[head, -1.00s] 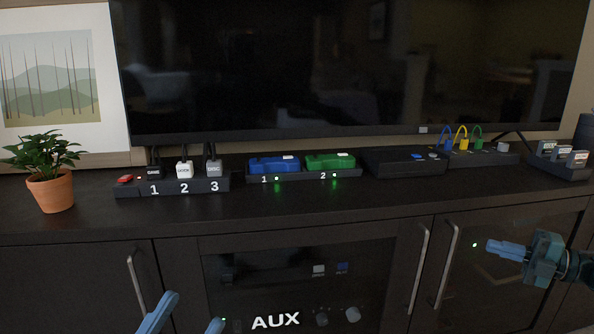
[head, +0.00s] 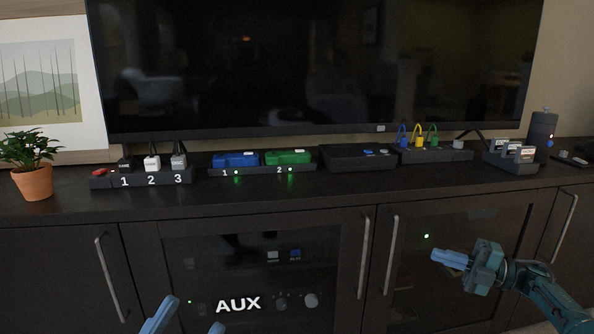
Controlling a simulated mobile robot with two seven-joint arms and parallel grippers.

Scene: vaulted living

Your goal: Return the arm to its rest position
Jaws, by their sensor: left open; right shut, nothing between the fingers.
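My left gripper (head: 188,322) shows only its two blue fingertips at the bottom edge of the head view. The fingers are apart and nothing shows between them. They are in front of the cabinet, left of the AUX label (head: 238,304). My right gripper (head: 449,259) is at the lower right, with its blue fingers together and pointing left. It is empty and in front of a dark cabinet door, below the cabinet top. My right arm comes in from the lower right corner. The rest of my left arm is out of view.
The cabinet top (head: 300,200) holds a potted plant (head: 33,182), a numbered power strip (head: 142,178), a dock with blue (head: 236,159) and green (head: 288,157) blocks, dark boxes with coloured loops (head: 418,134), and a dark cylinder (head: 541,135). Vertical door handles (head: 364,257) stick out near my grippers.

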